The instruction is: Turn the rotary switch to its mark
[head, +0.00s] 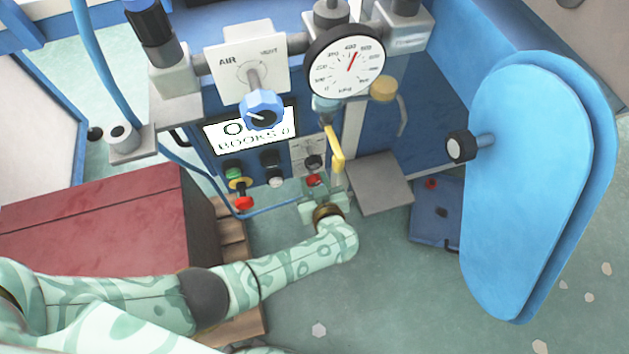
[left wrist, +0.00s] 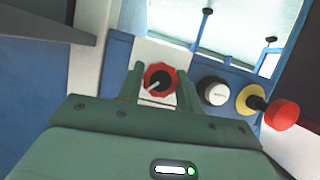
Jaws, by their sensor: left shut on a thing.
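The rotary switch is a small red scalloped knob with a black centre and a white pointer. It shows in the left wrist view (left wrist: 160,79) and, small, in the head view (head: 313,180). It sits at a pale plate (head: 308,152) on the blue machine front. My left gripper (head: 315,189) is shut on it, with one finger on each side in the left wrist view (left wrist: 160,88). The white pointer slants to the lower left in that view. I cannot make out the mark on the plate. My right gripper is not in view.
An emergency stop (left wrist: 280,115) and a white button (left wrist: 213,92) sit close beside the switch. A yellow lever (head: 336,150) and a round gauge (head: 345,61) are above it. A blue AIR knob (head: 262,110) sticks out at the upper left. A grey plate (head: 378,184) lies right.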

